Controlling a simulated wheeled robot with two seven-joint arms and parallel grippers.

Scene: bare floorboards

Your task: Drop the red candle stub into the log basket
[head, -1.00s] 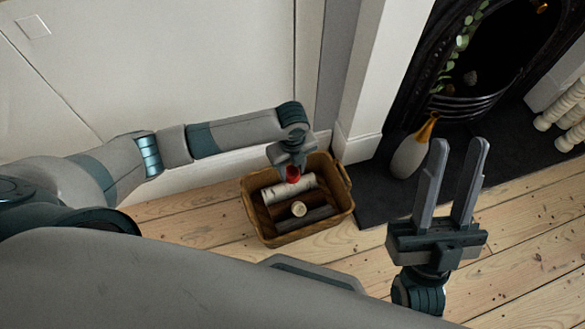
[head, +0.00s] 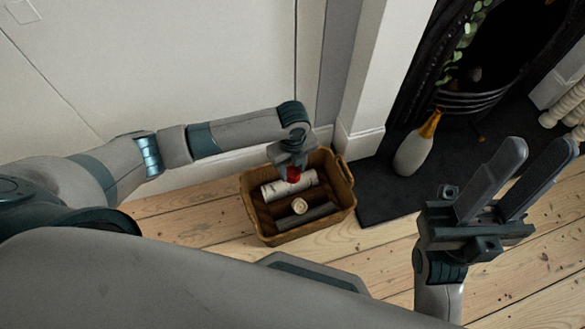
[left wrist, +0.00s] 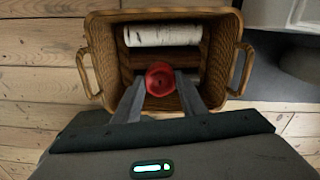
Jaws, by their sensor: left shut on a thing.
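The red candle stub (head: 293,174) is between the fingers of my left gripper (head: 290,170), over the back part of the log basket. In the left wrist view the red stub (left wrist: 160,79) sits between the two fingertips, with the basket beneath it. The log basket (head: 264,231) is brown wicker and stands on the floorboards; its rim and handles also show in the left wrist view (left wrist: 98,60). Whether the stub is below the rim I cannot tell. My right gripper (head: 507,180) is open and empty, to the right of the basket.
The basket holds several logs, one with pale bark (left wrist: 165,35). A white and yellow bottle-like vase (head: 413,150) stands on the dark hearth (head: 385,198) to the right, before the fireplace. A white wall is behind the basket. Floorboards in front are clear.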

